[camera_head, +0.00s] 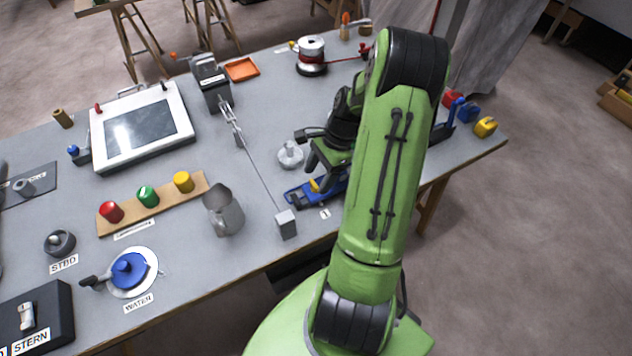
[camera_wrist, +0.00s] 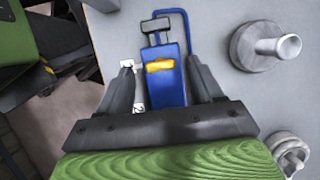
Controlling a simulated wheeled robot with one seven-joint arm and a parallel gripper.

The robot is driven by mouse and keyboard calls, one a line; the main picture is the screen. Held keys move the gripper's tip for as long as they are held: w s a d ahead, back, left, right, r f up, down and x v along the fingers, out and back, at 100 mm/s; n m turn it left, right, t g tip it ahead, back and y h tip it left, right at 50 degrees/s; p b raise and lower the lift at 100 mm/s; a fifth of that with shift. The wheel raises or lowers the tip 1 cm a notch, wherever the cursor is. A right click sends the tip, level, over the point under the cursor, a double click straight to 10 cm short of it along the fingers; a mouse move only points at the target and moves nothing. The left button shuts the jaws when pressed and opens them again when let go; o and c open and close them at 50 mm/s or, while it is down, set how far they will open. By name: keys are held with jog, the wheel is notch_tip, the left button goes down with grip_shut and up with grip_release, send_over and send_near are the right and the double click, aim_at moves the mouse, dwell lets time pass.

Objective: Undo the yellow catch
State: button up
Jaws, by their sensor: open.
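The yellow catch (camera_wrist: 160,66) is a small yellow piece across the top of a blue block (camera_wrist: 171,90) in the wrist view. In the head view, a small part of the catch (camera_head: 315,185) shows on the blue fixture (camera_head: 298,197) at the table's front edge. My gripper (camera_wrist: 163,76) is open, with one dark finger on each side of the blue block and the catch between them. In the head view, my gripper (camera_head: 318,168) is over the fixture and partly hides it. I cannot tell whether the fingers touch anything.
A grey metal disc with a peg (camera_wrist: 262,46) is right of the fixture in the wrist view. A grey block (camera_head: 286,224) with a thin rod stands left of it in the head view, near a metal jug (camera_head: 224,212). Red, blue and yellow pieces (camera_head: 485,127) lie at the right end.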

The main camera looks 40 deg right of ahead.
jog(key=shift+x, duration=0.95)
jog(key=shift+r, duration=0.1)
jog(key=shift+c, duration=0.2)
jog(key=c, duration=1)
